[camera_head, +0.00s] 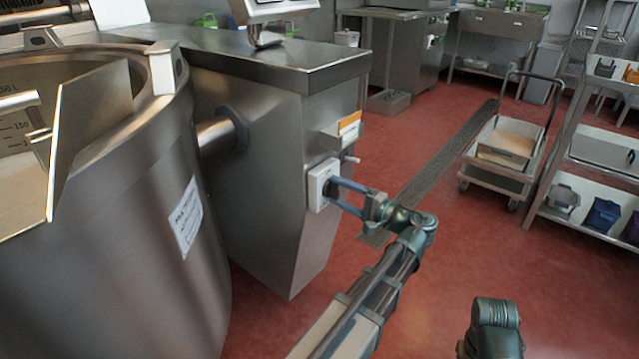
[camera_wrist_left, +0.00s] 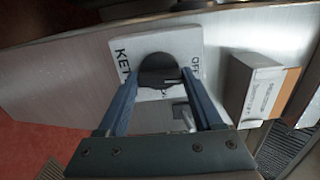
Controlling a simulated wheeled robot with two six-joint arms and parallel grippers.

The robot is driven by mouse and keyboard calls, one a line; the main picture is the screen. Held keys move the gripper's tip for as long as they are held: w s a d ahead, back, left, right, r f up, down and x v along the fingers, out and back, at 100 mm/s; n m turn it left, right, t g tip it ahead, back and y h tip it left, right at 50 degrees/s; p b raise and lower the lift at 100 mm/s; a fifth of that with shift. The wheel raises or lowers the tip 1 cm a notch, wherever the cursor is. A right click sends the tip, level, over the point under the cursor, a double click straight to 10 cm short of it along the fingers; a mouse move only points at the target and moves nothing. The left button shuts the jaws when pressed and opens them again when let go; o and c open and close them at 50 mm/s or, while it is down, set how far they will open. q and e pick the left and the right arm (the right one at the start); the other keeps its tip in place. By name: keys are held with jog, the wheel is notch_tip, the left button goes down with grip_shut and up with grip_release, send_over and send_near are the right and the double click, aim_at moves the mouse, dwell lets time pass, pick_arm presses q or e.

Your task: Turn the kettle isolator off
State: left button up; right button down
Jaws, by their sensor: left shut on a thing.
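The kettle isolator is a white box (camera_head: 316,180) on the side of the steel kettle console. In the left wrist view the white plate (camera_wrist_left: 125,45) carries partly hidden black lettering that starts "KET". Its round dark knob (camera_wrist_left: 158,68) sits between the fingertips of my left gripper (camera_wrist_left: 160,77). The left gripper (camera_head: 333,194) is shut on the knob, with one blue finger on each side. The knob's pointing direction cannot be told. A dark joint of my right arm shows at the bottom right of the head view; its gripper is out of frame.
The large steel kettle (camera_head: 120,220) stands at the left, joined to the console (camera_head: 265,150). A box with an orange label (camera_head: 348,126) sits just above the isolator. A trolley (camera_head: 500,150) and a shelf rack (camera_head: 590,195) stand at the right. Red floor between is clear.

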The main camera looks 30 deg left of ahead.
pick_arm(q)
jog(key=o, duration=1.4)
jog(key=d, duration=0.7)
jog(key=shift+s, duration=0.25)
jog(key=shift+f, duration=0.1)
jog(key=s+d+f+m+h+p, duration=0.1)
jog(key=s+d+f+h, duration=0.25)
jog(key=f, duration=0.25)
jog(key=s+d+f+h+p, duration=0.1)
jog(key=s+d+f+h, duration=0.25)
jog(key=f+h, duration=0.2)
jog(key=s+d+f+m+g+h+p, duration=0.1)
jog(key=s+d+f+h, duration=0.3)
jog(key=d, duration=0.4)
jog(key=s+d+f+m+h+p, duration=0.1)
jog(key=s+d+f+h, duration=0.3)
jog(key=d, duration=0.5)
jog(key=shift+n+g, duration=0.3)
jog(key=r+p, duration=1.2)
jog(key=r, duration=0.1)
jog(key=r+p, duration=2.5)
jog(key=r, duration=0.1)
jog(key=shift+s+a+r, duration=0.15)
jog(key=shift+s, duration=0.25)
